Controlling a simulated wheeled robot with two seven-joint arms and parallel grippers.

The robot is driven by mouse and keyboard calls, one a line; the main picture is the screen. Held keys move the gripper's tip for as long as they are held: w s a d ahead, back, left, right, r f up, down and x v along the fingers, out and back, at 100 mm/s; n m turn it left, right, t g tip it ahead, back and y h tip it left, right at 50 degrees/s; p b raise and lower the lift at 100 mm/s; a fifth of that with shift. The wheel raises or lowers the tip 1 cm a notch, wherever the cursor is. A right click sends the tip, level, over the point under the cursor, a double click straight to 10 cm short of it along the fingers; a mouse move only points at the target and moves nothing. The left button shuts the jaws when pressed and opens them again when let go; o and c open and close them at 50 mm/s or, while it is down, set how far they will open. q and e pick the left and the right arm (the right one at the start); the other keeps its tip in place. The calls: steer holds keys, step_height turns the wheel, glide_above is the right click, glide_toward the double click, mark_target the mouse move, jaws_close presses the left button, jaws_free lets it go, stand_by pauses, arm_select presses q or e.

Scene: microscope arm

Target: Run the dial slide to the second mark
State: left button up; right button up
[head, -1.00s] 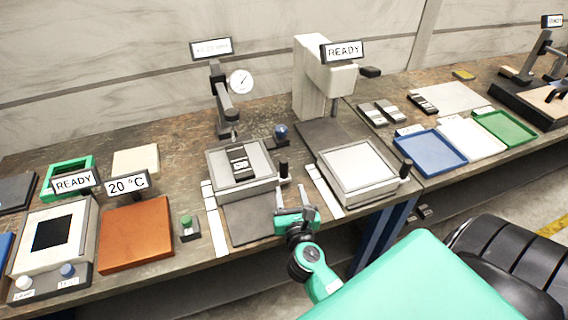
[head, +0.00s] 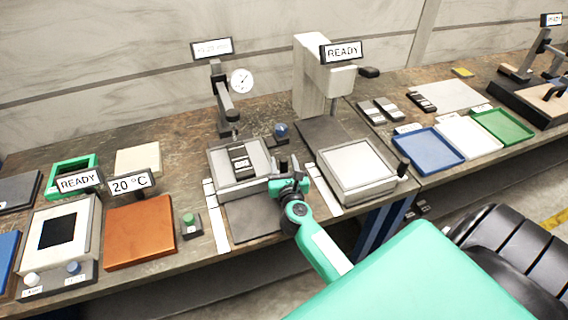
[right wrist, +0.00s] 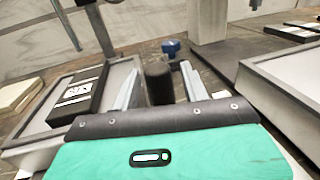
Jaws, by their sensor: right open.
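The dial slide (head: 216,168) is a grey square stage on a dark base, below a dial gauge (head: 242,81) on a post. A dark block with a pale label (head: 240,162) lies on the slide; it also shows in the right wrist view (right wrist: 80,97). A black upright knob (right wrist: 158,82) stands at the slide's right side. My right gripper (right wrist: 158,88) is open, with one finger on each side of the knob; contact cannot be told. In the head view my right gripper (head: 288,178) hides most of the knob. My left gripper is not in view.
A pale scale strip (head: 215,215) with marks too small to read runs left of the slide. A second stage (head: 358,168) with its own black knob (head: 403,165) stands to the right. A blue knob (head: 281,131) sits behind. Blue (head: 428,153) and green trays lie further right.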

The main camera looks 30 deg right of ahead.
jaws_close()
steer(key=shift+w+a+x, duration=0.1)
steer(key=shift+a+x, duration=0.05)
steer(key=shift+x, duration=0.65)
steer(key=shift+w+a+x, duration=0.1)
steer(key=shift+a+x, duration=0.05)
steer(key=shift+x, duration=0.7)
steer(key=shift+a+x, duration=0.2)
steer(key=shift+x, duration=0.6)
jaws_free()
